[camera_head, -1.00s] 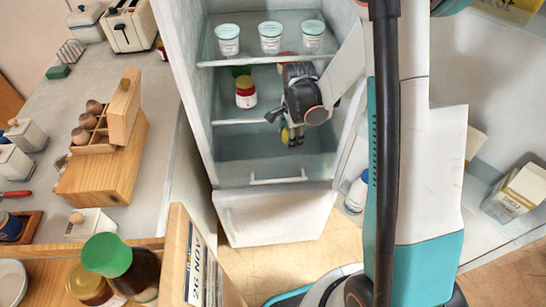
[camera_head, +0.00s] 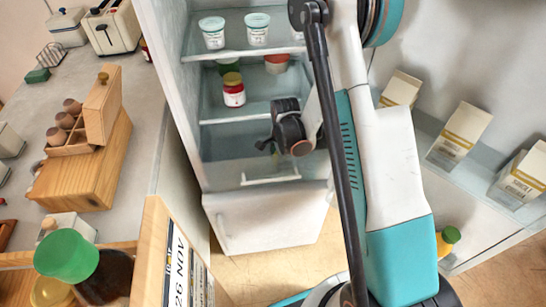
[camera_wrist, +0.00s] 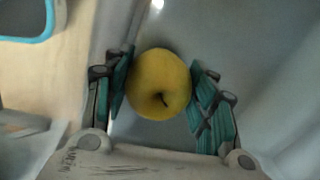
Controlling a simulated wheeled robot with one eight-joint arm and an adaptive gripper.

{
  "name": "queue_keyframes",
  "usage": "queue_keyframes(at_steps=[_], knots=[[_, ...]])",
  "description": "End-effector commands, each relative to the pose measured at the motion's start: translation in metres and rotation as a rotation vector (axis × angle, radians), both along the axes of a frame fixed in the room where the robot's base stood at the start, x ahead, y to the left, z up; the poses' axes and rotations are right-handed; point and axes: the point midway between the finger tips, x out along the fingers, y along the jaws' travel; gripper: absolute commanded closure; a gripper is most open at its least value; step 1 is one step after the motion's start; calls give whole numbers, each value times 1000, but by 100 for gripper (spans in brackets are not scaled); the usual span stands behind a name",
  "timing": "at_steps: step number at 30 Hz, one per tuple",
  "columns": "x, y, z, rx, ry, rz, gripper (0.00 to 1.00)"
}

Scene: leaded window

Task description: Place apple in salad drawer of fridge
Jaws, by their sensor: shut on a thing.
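The apple (camera_wrist: 160,84) is yellow-green and sits between the two teal-padded fingers of my gripper (camera_wrist: 160,88) in the wrist view. Both fingers touch its sides. In the head view, my gripper (camera_head: 275,146) is at the fridge's lower opening, just above the salad drawer. The apple is hidden there behind my wrist. The salad drawer (camera_head: 270,179) is at the bottom of the fridge compartment, with a pale handle bar on its front. The fridge (camera_head: 165,80) stands open.
Fridge shelves above hold white tubs (camera_head: 256,30), a red jar (camera_head: 233,90) and an orange-red pot (camera_head: 276,63). The open door at right carries cartons (camera_head: 459,134) and a yellow bottle with a green cap (camera_head: 446,241). A counter with an egg rack (camera_head: 68,130) stands left.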

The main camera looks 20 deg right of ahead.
Motion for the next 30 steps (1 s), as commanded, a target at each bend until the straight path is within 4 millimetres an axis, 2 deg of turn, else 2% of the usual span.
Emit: queue_keyframes(at_steps=[7,10,22,23,24,25,30], knots=[[34,18,-2,0,0,3,78],[31,16,-13,0,0,0,78],[31,16,-15,0,0,0,78],[31,16,-15,0,0,0,41],[31,16,-14,0,0,0,32],[31,16,-14,0,0,0,28],[31,16,-14,0,0,0,28]])
